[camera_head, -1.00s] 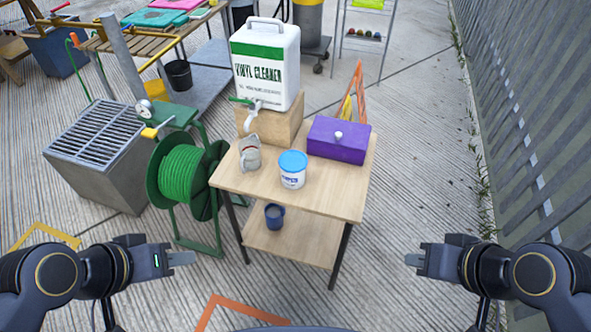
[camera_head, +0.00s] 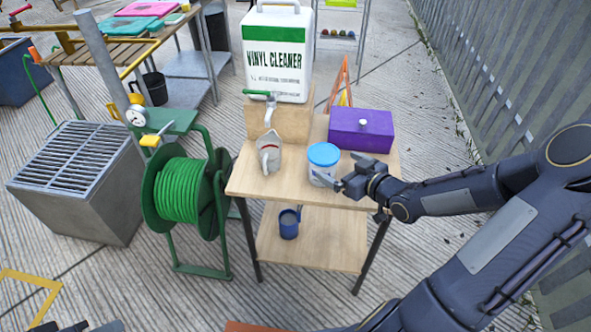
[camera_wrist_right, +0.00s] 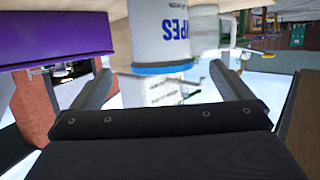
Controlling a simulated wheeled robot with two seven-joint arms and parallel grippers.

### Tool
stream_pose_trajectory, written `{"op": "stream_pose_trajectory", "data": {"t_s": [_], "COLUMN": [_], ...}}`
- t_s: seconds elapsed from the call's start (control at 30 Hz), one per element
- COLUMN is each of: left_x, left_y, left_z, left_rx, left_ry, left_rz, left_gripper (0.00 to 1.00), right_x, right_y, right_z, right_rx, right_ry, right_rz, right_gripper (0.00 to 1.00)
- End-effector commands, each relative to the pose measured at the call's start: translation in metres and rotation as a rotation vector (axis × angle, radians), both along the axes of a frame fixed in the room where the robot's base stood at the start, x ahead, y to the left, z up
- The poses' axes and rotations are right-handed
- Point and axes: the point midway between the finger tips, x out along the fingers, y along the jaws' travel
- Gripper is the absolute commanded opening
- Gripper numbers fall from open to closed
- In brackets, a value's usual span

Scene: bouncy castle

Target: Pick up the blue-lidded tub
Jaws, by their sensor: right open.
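The white tub with a blue lid (camera_head: 323,165) stands upright on the small wooden table's top, near its front edge. My right gripper (camera_head: 346,178) is open at the tub's right side, its fingertips very close to it. In the right wrist view, which is upside down, the tub (camera_wrist_right: 165,38) appears ahead between the two spread fingers (camera_wrist_right: 162,85). I cannot tell whether a finger touches it. Only dark bits of my left arm show at the bottom left edge of the head view.
On the wooden table (camera_head: 250,183) stand a grey jug (camera_head: 268,155) left of the tub, a purple box (camera_head: 361,132) behind right, and a big vinyl cleaner container (camera_head: 277,60) on a wooden block. A blue mug (camera_head: 289,224) is on the lower shelf. A green hose reel (camera_head: 180,190) stands left.

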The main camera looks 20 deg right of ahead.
Motion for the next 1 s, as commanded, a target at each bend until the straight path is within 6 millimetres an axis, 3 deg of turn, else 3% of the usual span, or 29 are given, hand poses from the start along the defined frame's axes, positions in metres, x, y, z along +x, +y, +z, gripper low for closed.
{"op": "stream_pose_trajectory", "data": {"t_s": [0.6, 0.87, 1.0], "left_x": [0.000, 0.000, 0.000], "left_y": [0.000, 0.000, 0.000], "left_z": [-0.026, -0.025, -0.025], "left_rx": [0.000, 0.000, 0.000], "left_ry": [0.000, 0.000, 0.000], "left_rz": [0.000, 0.000, 0.000], "left_gripper": [0.36, 0.36, 0.36], "right_x": [0.067, 0.069, 0.069], "right_y": [0.018, 0.019, 0.018], "right_z": [-0.027, -0.027, -0.027], "right_rx": [0.005, 0.003, 0.003], "right_ry": [-0.010, -0.007, -0.007], "right_rz": [0.002, 0.001, 0.001], "right_gripper": [0.99, 0.99, 0.83]}}
